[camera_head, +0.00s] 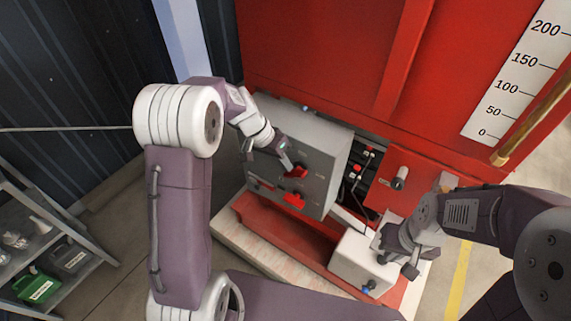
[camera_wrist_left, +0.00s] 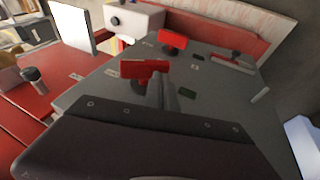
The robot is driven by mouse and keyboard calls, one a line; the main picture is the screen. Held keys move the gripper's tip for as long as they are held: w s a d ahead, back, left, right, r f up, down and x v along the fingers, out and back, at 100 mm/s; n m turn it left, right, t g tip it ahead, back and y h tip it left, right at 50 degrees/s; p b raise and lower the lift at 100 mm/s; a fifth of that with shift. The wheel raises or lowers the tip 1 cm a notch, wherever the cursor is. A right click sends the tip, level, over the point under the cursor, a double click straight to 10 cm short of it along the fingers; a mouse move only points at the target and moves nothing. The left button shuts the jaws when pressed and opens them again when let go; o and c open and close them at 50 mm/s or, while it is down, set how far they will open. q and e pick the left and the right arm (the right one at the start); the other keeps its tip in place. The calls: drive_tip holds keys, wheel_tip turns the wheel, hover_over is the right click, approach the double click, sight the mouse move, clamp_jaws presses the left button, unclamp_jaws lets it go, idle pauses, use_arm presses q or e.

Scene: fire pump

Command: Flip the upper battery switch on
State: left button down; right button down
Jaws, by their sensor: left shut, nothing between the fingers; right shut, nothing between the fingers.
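The grey control box (camera_head: 315,140) carries two red switch handles on its front. The upper red switch (camera_head: 299,172) also shows in the left wrist view (camera_wrist_left: 145,68). The lower red switch (camera_head: 294,201) appears behind it in the left wrist view (camera_wrist_left: 172,40). My left gripper (camera_head: 287,163) is shut and empty, its fingertips right at the upper switch. In the left wrist view the closed fingers (camera_wrist_left: 161,88) lie beside the handle; I cannot tell whether they touch. My right gripper (camera_head: 402,262) is shut and empty, by the white box.
A white box (camera_head: 358,263) stands right of the control box on the red base. Dark cables and connectors (camera_head: 358,171) sit in the gap beside the control box. A red panel with a knob (camera_head: 400,178) is further right. A shelf (camera_head: 62,238) with containers stands at the left.

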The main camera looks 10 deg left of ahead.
use_arm(q)
drive_tip(key=shift+a+f+h+b, duration=0.15)
drive_tip(key=shift+f+h+b, duration=0.05)
drive_tip(key=shift+h+b, duration=0.1)
drive_tip(key=f+h+b, duration=0.1)
drive_tip(key=h, duration=0.1)
drive_tip(key=f+n+g+h+b, duration=0.1)
drive_tip(key=h+b, duration=0.1)
drive_tip(key=h, duration=0.1)
drive_tip(key=f+g+h+b, duration=0.1)
drive_tip(key=h+b, duration=0.1)
drive_tip(key=h, duration=0.1)
drive_tip(key=shift+w+a+f+n, duration=0.15)
drive_tip(key=shift+a+n, duration=0.1)
drive_tip(key=shift+n, duration=0.15)
idle(0.5)
drive_tip(key=shift+r+p, duration=0.55)
drive_tip(key=shift+r, duration=0.3)
